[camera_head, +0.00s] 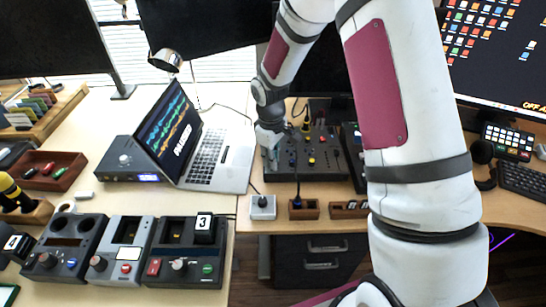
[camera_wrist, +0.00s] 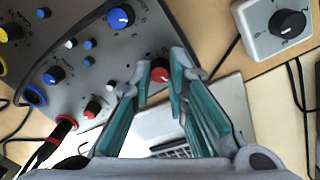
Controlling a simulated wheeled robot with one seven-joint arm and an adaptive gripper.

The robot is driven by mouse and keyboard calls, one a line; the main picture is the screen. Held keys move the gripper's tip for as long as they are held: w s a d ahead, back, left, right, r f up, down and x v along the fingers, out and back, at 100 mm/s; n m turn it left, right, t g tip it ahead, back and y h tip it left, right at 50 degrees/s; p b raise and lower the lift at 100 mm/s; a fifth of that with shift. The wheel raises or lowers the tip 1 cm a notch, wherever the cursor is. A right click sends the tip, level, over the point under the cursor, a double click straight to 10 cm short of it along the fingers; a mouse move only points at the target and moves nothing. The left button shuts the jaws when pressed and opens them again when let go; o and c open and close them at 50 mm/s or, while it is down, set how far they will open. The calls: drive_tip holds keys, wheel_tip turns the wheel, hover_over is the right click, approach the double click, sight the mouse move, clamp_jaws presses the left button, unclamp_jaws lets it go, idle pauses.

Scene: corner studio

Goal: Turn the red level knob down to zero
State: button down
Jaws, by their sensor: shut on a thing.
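A red knob (camera_wrist: 160,74) on a dark grey mixer panel (camera_wrist: 120,45) sits between my fingertips in the wrist view. My gripper (camera_wrist: 161,68) is shut on it, one finger on each side, and the fingers partly cover it. In the head view my gripper (camera_head: 271,153) reaches down to the left side of the mixer (camera_head: 325,165), and the knob it holds cannot be made out there. The scale around the held knob is too small to read.
A blue knob (camera_wrist: 121,16) and several small caps stand near the fingers. Cables with plugs (camera_wrist: 66,124) rise from the panel. A grey box with a black dial (camera_wrist: 288,23) lies beside the mixer. An open laptop (camera_head: 208,150) stands left of my gripper.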

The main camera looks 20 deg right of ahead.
drive_tip(key=shift+a+n+p, duration=0.1)
drive_tip(key=shift+n+p, duration=0.35)
drive_tip(key=shift+n, duration=1.85)
drive_tip(key=c, duration=1.5)
unclamp_jaws()
drive_tip(key=shift+c, duration=0.2)
drive_tip(key=shift+r, duration=0.15)
wheel_tip(320, 180, up, 12)
drive_tip(key=shift+s, duration=0.3)
drive_tip(key=shift+a, duration=0.1)
